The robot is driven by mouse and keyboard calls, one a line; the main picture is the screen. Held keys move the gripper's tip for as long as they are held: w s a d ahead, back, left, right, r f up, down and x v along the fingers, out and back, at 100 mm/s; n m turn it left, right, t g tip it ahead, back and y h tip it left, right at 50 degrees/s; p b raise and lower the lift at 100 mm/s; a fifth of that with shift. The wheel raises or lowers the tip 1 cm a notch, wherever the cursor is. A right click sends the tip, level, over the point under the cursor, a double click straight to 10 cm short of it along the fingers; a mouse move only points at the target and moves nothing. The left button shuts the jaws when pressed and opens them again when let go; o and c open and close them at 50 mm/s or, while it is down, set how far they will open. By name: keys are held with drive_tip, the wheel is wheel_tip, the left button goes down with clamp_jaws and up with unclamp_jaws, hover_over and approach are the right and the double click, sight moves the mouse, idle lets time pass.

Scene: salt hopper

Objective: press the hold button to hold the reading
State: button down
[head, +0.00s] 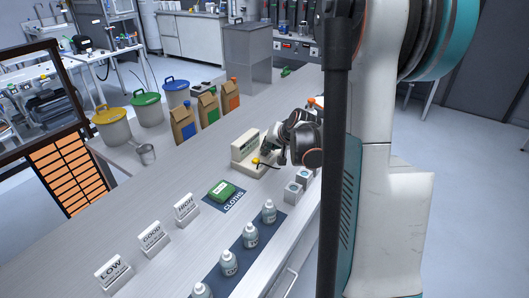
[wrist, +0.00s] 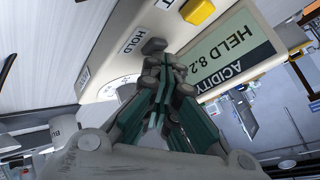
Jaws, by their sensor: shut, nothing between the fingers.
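The cream acidity meter (head: 243,147) stands on the bench in the head view. In the wrist view its screen (wrist: 235,58) reads "ACIDITY HELD 8.2". The HOLD label (wrist: 135,38) is on the meter's face, beside my fingertips. The hold button itself is not clearly visible; my fingers cover the area next to the label. A yellow button (wrist: 198,11) shows farther along the face, apart from my fingers. My gripper (wrist: 155,52) is shut and empty, with its tips at the meter's face; I cannot tell whether they touch. In the head view my gripper (head: 266,151) is at the meter's right side.
A green cloth pack (head: 221,190) lies on a blue mat in front of the meter. Several bottles (head: 250,236) stand on a dark strip along the near edge. LOW, GOOD and HIGH signs (head: 152,237), lidded buckets (head: 147,109) and paper bags (head: 208,110) also stand on the bench.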

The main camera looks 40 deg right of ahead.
drive_tip(key=shift+r, duration=0.1)
drive_tip(key=shift+r+p, duration=0.65)
drive_tip(key=shift+r, duration=0.25)
drive_tip(key=shift+r+p, duration=1.75)
drive_tip(key=shift+r, duration=0.75)
